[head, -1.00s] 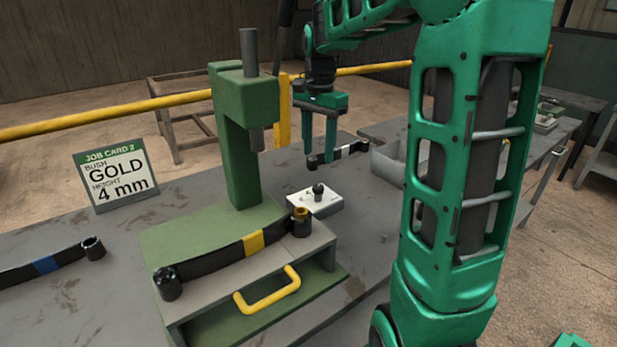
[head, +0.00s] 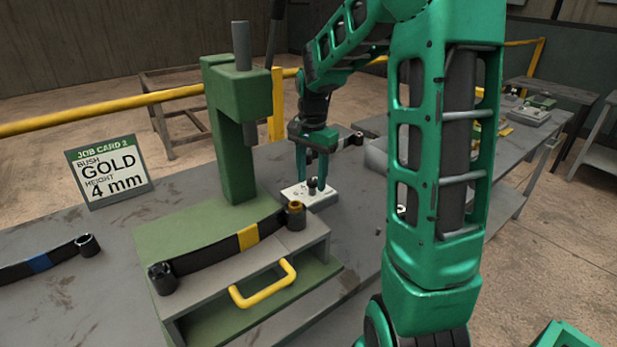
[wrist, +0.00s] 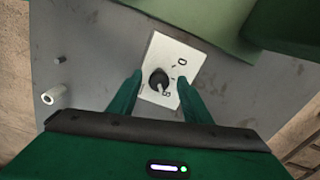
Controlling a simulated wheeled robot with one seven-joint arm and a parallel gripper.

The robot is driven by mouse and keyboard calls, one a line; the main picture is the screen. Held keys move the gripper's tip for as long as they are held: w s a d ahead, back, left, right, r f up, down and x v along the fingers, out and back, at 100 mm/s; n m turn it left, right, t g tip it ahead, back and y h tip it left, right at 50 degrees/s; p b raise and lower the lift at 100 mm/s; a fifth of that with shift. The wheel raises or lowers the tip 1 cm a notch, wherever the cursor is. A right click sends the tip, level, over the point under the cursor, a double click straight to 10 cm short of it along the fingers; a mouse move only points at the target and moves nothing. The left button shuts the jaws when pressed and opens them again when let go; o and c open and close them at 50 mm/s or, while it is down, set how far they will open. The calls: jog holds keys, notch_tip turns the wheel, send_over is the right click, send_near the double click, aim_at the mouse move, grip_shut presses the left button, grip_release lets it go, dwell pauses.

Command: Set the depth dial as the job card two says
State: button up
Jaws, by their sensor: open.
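The depth dial is a black knob (head: 313,184) on a white plate (head: 300,199) on the bench, just right of the green press. In the wrist view the knob (wrist: 159,79) sits between my two fingers, with marks and a figure on the plate (wrist: 181,48) around it. My gripper (head: 312,176) is open, pointing down, with its fingers around the knob and apart from it in the wrist view. Job card 2 (head: 107,171) stands at the left and reads bush GOLD, height 4 mm. The figures on the plate are too small to read surely.
The green press (head: 233,130) stands left of the dial. A leaf spring with a yellow band (head: 248,237) lies on its front, above a drawer with a yellow handle (head: 263,284). A blue-banded spring (head: 41,263) lies at left.

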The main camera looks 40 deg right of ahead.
jog(key=c, duration=1.1)
jog(key=shift+o, duration=0.2)
jog(key=n, duration=0.4)
jog(key=shift+n, duration=0.3)
jog(key=shift+r+n, duration=0.1)
jog(key=shift+n, duration=2.5)
